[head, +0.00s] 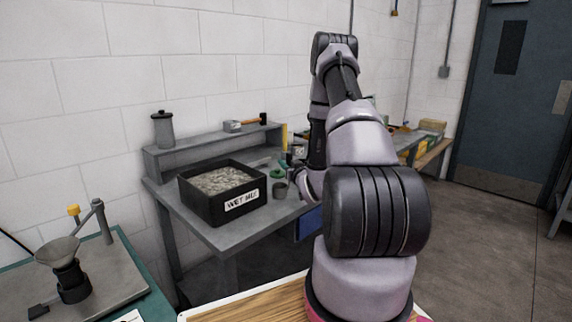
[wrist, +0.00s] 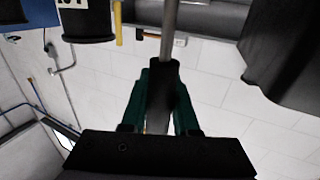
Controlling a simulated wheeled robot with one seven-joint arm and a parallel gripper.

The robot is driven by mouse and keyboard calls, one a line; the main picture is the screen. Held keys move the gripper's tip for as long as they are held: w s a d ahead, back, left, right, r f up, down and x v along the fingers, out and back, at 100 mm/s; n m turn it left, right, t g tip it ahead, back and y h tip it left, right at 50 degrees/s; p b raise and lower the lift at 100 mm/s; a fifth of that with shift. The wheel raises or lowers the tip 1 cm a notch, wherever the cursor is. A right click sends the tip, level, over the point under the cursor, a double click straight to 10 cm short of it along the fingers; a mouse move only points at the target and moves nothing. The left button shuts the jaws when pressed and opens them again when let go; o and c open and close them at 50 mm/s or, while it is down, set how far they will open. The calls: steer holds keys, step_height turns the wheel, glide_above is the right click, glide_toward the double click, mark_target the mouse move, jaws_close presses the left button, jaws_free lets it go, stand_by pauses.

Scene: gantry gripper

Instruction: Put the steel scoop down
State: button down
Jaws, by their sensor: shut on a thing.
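In the wrist view my gripper (wrist: 161,82), with two green fingers, is shut on the dark handle of the steel scoop. The scoop's grey steel shaft (wrist: 170,30) runs from the handle out of the top of the picture, so its bowl is out of sight there. In the head view my arm hides the gripper, and I cannot make out the scoop.
A canister (head: 163,130) and a hammer (head: 247,122) sit on the raised shelf. A funnel stand (head: 70,277) is at lower left.

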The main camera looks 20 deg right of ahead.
steer(key=shift+f, duration=0.15)
steer(key=c, duration=0.7)
jaws_free()
